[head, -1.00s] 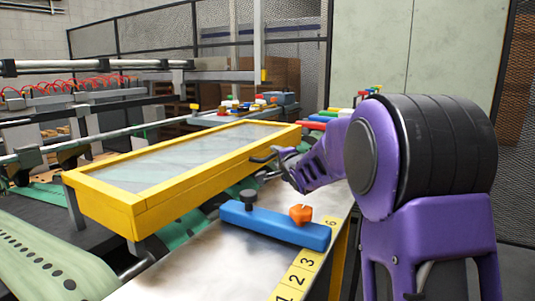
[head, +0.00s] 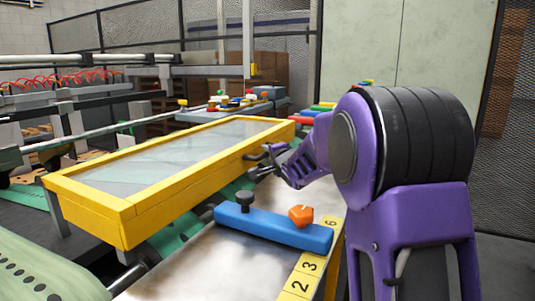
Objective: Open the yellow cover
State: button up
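The yellow cover (head: 128,222) is a long yellow frame with a clear panel, lying closed and flat over the machine at centre left. A small dark handle (head: 256,156) sticks out from its right long side. My gripper (head: 262,165) is at the end of my purple arm, right beside that handle. The fingers are small and dark here, and I cannot tell whether they touch the handle or whether they are open or shut.
A blue bar (head: 272,228) with a black knob (head: 245,200) and an orange knob (head: 301,215) lies on the metal table (head: 205,265) in front of my gripper. A green perforated belt (head: 40,270) runs at lower left. Grey cabinets (head: 415,50) stand behind.

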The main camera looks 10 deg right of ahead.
grip_shut()
dwell(1.1)
